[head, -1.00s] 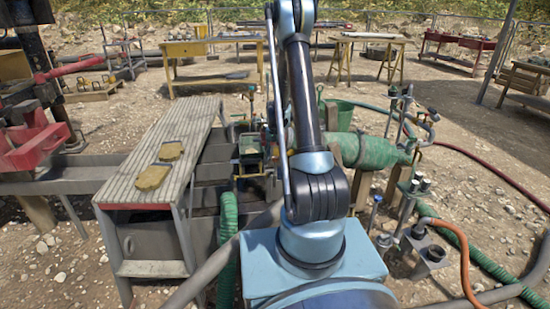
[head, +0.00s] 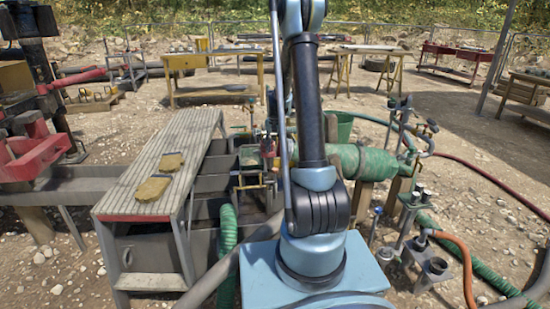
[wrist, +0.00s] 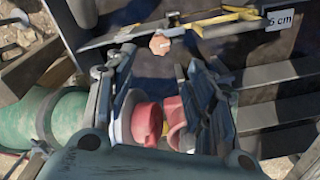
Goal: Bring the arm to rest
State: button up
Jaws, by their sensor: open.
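My arm (head: 309,110) rises from its blue base in the middle of the head view, its upper part running past the top edge. The arm hides part of the machinery behind it, and I cannot make out my gripper in that view. In the wrist view my gripper (wrist: 158,70) is open, with a finger on each side and nothing held between them. A red rounded part with a pale rim (wrist: 147,122) shows between the fingers; I cannot tell whether they touch it.
A slatted bench (head: 190,140) with two tan pieces stands left of my arm, beside the grey tank. A green cylinder (head: 365,160) with valves and hoses is close on the right. A yellow table (head: 213,62) stands behind. Open gravel lies between the tank and that table.

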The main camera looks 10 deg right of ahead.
jog(key=shift+r, duration=0.6)
jog(key=s+r+n+t, duration=0.1)
jog(key=s+r, duration=0.6)
jog(key=s, duration=0.4)
jog(key=s+r+n, duration=0.2)
jog(key=s+r, duration=0.5)
jog(key=s, duration=0.4)
jog(key=s+f+n, duration=0.1)
jog(key=s+f, duration=0.2)
jog(key=s, duration=0.8)
jog(key=s+f+n+t, duration=0.1)
jog(key=s+f, duration=0.2)
jog(key=s, duration=0.8)
jog(key=shift+s+n, duration=0.2)
jog(key=shift+n, duration=0.1)
